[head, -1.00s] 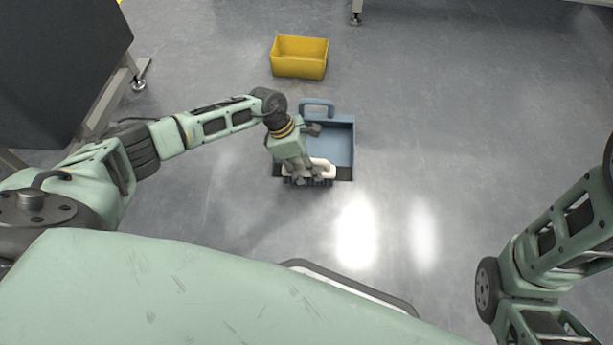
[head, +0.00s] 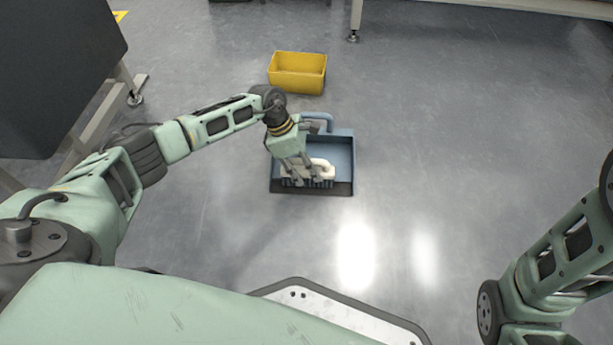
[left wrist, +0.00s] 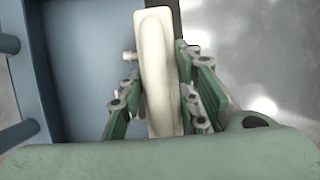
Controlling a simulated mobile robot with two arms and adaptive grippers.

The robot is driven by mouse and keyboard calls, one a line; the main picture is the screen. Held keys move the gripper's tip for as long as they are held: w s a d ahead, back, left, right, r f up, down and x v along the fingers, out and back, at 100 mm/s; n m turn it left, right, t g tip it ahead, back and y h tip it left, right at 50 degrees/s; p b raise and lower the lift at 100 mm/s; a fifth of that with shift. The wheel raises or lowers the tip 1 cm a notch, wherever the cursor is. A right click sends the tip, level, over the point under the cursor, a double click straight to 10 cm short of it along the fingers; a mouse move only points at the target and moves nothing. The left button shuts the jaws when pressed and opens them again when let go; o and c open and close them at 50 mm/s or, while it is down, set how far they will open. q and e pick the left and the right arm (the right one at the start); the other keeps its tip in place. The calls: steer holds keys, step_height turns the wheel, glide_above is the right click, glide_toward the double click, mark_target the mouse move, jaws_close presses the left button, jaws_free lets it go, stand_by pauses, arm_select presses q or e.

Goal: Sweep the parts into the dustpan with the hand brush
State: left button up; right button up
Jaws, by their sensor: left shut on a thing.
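The blue dustpan (head: 342,152) lies on the floor with its handle at the far side and a dark front lip toward me. My left gripper (head: 306,178) is shut on the pale hand brush (head: 325,167), whose dark bristles are over the pan just behind the lip. In the left wrist view the brush (left wrist: 156,75) stands between the fingers, with the dustpan (left wrist: 85,65) under it and to its left. A small cream stub (left wrist: 129,56) shows beside the brush; I cannot tell whether it is a part. No other parts can be made out. My right gripper is out of view.
A yellow bin (head: 298,78) stands on the floor just beyond the dustpan. A dark panel on a metal frame (head: 60,75) is at the left, and a table leg (head: 355,20) at the top. The grey floor to the right is clear.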

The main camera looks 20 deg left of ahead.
arm_select(q)
steer(key=shift+w, duration=0.25)
steer(key=shift+r, duration=0.1)
steer(key=shift+w+a+f+b, duration=0.1)
steer(key=shift+w+f+b, duration=0.05)
steer(key=shift+w+b, duration=0.3)
steer(key=shift+w+a+f+b, duration=0.1)
steer(key=shift+w+b, duration=0.1)
steer(key=shift+b, duration=0.3)
steer(key=shift+w+a+r, duration=0.15)
steer(key=shift+w+a, duration=0.15)
steer(key=shift+w, duration=0.5)
